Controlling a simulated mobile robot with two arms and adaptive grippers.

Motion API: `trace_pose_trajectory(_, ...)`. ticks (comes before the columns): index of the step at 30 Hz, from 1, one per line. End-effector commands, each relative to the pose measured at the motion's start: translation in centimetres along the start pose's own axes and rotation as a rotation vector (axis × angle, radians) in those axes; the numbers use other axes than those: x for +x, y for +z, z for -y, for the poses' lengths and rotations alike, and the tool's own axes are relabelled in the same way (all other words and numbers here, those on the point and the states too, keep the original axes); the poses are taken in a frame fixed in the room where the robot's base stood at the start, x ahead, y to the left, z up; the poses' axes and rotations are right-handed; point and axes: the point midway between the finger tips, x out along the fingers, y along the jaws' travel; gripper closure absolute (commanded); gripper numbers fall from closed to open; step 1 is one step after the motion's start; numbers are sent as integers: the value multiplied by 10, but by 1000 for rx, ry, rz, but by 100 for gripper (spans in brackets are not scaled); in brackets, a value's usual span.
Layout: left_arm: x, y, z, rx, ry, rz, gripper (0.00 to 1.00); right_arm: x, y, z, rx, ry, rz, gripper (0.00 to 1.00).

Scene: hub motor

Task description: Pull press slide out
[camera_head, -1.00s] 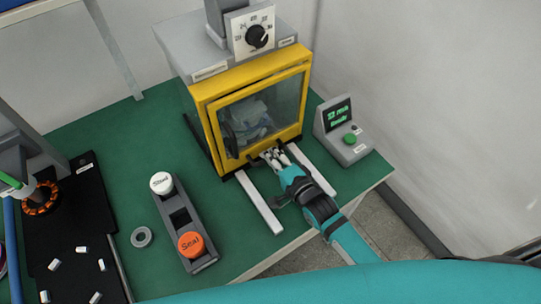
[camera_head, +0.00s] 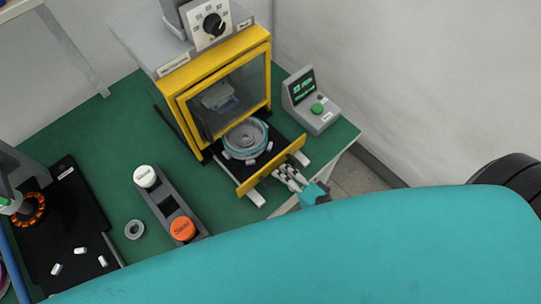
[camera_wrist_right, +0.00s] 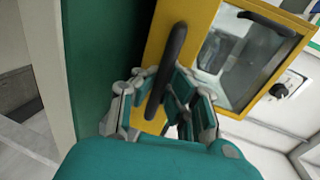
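The press (camera_head: 228,75) has a yellow frame and a clear window. Its slide is out toward me: a dark tray (camera_head: 222,165) with a yellow front panel (camera_head: 272,166) stands clear of the press body. A round grey and teal part (camera_head: 246,139) sits on the tray. My right gripper (camera_head: 284,178) is at the outer face of the front panel. In the right wrist view, the fingers (camera_wrist_right: 163,92) lie on both sides of the black handle (camera_wrist_right: 172,57) on the yellow panel (camera_wrist_right: 207,17) and appear closed on it. My left gripper is not in view.
A control box (camera_head: 311,103) with a green button stands right of the press. Rails run under the slide near the table edge.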

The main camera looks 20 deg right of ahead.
Motion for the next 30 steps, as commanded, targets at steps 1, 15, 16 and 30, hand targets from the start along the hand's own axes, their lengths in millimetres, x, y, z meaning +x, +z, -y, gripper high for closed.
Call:
trace_pose_trajectory(1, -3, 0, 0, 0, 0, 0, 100, -7, 0, -1, 0, 2, 1, 100)
trace_pose_trajectory(15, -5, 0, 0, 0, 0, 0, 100, -23, 0, -4, 1, -3, 0, 100)
trace_pose_trajectory(16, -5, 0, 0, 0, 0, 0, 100, -23, 0, -4, 1, -3, 0, 100)
trace_pose_trajectory(30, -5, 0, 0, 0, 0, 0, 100, -22, 0, -4, 0, -2, 0, 65)
